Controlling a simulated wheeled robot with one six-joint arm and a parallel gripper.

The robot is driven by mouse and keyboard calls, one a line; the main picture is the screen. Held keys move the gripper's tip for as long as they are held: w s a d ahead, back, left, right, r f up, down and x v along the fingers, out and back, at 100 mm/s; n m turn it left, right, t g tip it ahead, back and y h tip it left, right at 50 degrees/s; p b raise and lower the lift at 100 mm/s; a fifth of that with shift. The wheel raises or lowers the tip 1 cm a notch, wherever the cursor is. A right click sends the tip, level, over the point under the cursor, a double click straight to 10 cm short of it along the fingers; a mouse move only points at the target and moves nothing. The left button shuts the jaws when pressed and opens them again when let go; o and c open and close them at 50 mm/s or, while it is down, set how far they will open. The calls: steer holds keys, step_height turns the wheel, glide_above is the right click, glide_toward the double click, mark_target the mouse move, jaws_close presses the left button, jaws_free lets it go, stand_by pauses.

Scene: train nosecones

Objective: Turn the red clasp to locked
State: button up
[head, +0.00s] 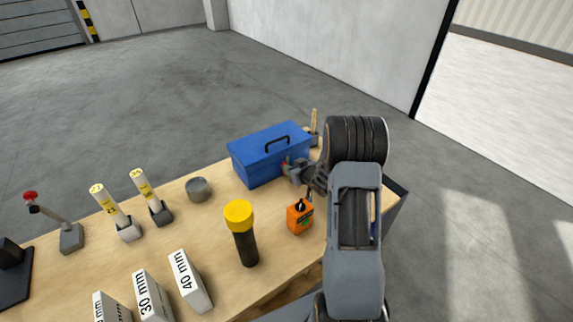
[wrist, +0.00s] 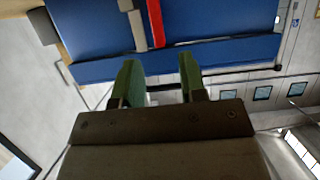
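A blue toolbox (head: 262,158) with a dark handle stands at the back of the workbench. A red clasp (wrist: 155,22) shows on its blue side in the wrist view, as a narrow strip beside a grey strip (wrist: 136,28). In the head view only a small red bit (head: 284,164) shows beside my gripper (head: 291,171). In the wrist view my gripper (wrist: 162,78) has two green fingers spread apart, with nothing seen held between them. The clasp appears just beyond the fingertips, roughly in line with the gap. I cannot tell whether they touch it.
An orange block (head: 300,216) with a small switch sits below my arm. A yellow-capped black cylinder (head: 241,232), a grey round tin (head: 198,189), two pale labelled tubes (head: 146,190) and several numbered blocks (head: 189,280) stand on the workbench (head: 215,225). Floor behind is clear.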

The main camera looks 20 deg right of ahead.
steer(key=shift+x, duration=2.05)
steer(key=shift+c, duration=0.2)
jaws_close()
steer(key=shift+p, duration=0.3)
